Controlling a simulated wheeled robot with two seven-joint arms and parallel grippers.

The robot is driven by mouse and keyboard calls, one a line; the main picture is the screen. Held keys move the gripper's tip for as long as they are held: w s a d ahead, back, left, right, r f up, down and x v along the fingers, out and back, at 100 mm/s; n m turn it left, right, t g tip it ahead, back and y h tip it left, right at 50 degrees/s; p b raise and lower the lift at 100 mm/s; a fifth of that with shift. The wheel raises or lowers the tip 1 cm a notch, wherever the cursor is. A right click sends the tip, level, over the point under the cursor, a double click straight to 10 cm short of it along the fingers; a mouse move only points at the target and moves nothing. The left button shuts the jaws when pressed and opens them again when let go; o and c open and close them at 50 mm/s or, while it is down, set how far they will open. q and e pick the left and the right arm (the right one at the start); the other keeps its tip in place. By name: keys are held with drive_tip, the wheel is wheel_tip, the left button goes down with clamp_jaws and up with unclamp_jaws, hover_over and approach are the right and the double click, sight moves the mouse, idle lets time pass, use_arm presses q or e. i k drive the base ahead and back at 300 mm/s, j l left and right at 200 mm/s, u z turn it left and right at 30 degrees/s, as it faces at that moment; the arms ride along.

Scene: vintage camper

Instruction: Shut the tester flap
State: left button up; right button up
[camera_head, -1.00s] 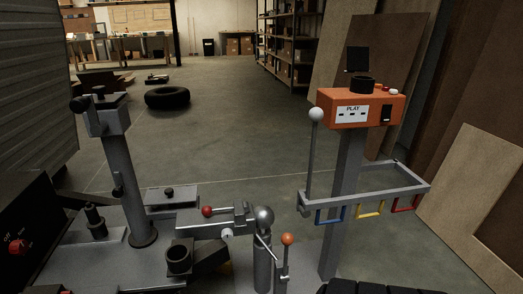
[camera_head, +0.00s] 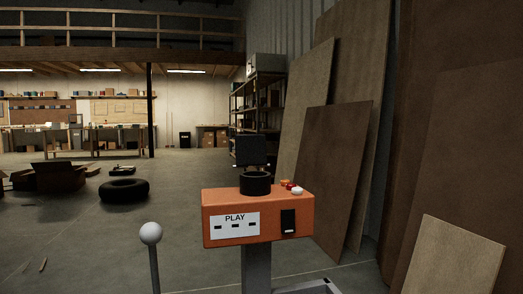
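The orange box (camera_head: 228,238) stands on a grey post (camera_head: 256,268) near the middle of the view. Its front has a white label reading PLAY and a black panel (camera_head: 288,221). A short black round cup (camera_head: 255,184) sits on its top. A square dark flap (camera_head: 251,150) stands nearly upright behind the cup, raised and not covering it. I take this for the tester flap; its hinge is hidden. Neither of my grippers is in view.
A white ball-topped lever (camera_head: 151,234) stands left of the box. Wood panels (camera_head: 336,170) lean against the wall to the right. A tyre (camera_head: 124,190) lies on the floor farther back. The air above and left of the box is clear.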

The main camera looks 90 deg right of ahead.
sight(250, 149)
drive_tip(key=k+l+u, duration=0.15)
drive_tip(key=l, duration=0.4)
drive_tip(key=k+l+u, duration=0.15)
drive_tip(key=l, duration=0.35)
drive_tip(key=k+l+u, duration=0.15)
drive_tip(key=k+l, duration=0.2)
drive_tip(key=k+l+u, duration=0.15)
drive_tip(key=l, duration=0.45)
drive_tip(key=k+l+u, duration=0.15)
drive_tip(key=k+l, duration=0.25)
drive_tip(key=l+u, duration=0.1)
drive_tip(key=l, duration=0.35)
drive_tip(key=k+l+u, duration=0.1)
drive_tip(key=l, duration=0.35)
drive_tip(key=l+u, duration=0.1)
drive_tip(key=l, duration=0.4)
drive_tip(key=k+l+u, duration=0.1)
drive_tip(key=l, duration=0.3)
drive_tip(key=k+l, duration=0.05)
